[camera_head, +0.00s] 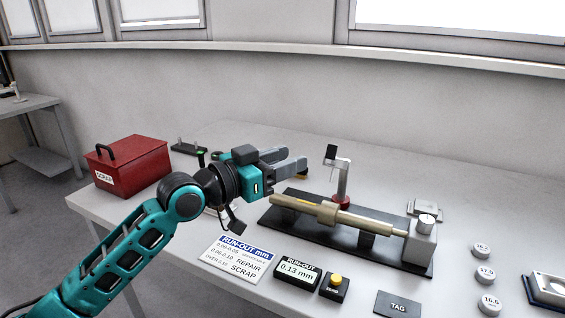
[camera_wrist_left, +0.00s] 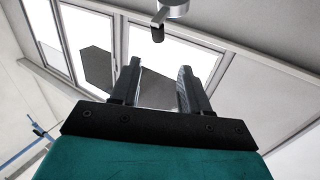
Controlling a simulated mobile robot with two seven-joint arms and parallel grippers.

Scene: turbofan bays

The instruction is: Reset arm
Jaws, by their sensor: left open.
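My left arm comes in from the left in the head view. Its gripper (camera_head: 289,162) is open and empty above the bench, just behind the left end of the shaft fixture. In the left wrist view the two fingers of the left gripper (camera_wrist_left: 158,88) stand apart with nothing between them. The wrist view looks past them toward the windows. My right gripper does not show in either view.
A brass-coloured shaft (camera_head: 330,212) rests on a black fixture base (camera_head: 290,222). A red scrap box (camera_head: 135,165) stands at left. A run-out card (camera_head: 238,257), display (camera_head: 297,272), yellow-button box (camera_head: 334,287) and TAG plate (camera_head: 398,305) lie in front. Numbered discs (camera_head: 486,274) are at right.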

